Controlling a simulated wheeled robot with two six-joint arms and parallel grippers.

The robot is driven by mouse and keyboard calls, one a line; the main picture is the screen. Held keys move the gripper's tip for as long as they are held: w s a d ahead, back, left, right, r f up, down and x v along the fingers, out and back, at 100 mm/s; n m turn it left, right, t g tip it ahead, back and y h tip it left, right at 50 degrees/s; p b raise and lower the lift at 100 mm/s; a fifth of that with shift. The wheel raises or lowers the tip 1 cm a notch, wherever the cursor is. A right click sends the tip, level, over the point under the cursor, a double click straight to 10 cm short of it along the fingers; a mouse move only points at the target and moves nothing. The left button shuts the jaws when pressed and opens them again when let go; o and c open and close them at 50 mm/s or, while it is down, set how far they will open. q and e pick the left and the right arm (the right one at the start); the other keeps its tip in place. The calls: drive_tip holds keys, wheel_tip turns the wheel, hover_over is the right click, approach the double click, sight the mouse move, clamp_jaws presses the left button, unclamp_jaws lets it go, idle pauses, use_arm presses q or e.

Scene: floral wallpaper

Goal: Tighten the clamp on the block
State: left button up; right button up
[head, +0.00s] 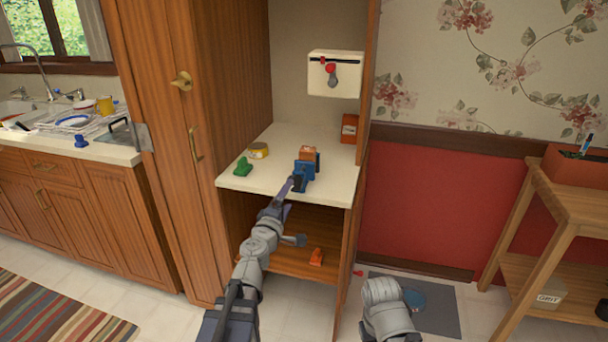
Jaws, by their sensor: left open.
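A blue clamp (307,169) stands on the cream cabinet shelf (262,186), near its front right part. A brown-orange block (308,152) sits at the top of the clamp, partly hidden by it. Whether the jaws press on the block is too small to tell. My left gripper (297,184) is open, at the near side of the clamp. Its fingers are small and overlap the clamp in the picture, so touch cannot be told. My right arm shows only as a grey link at the bottom; its gripper is out of view.
A green object (243,167) and a yellow tin (258,151) stand left of the clamp. A red box (349,128) stands at the back right. A white box (335,74) hangs above. An orange object (317,256) lies on the lower shelf. Cabinet walls close both sides.

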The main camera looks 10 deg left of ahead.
sight(293, 186)
idle(0.4)
use_arm(q)
drive_tip(key=n, duration=1.8)
drive_tip(key=shift+a, duration=0.15)
drive_tip(key=shift+w, duration=0.1)
drive_tip(key=w, duration=0.7)
drive_tip(key=shift+w, duration=0.4)
drive_tip(key=shift+c, duration=0.3)
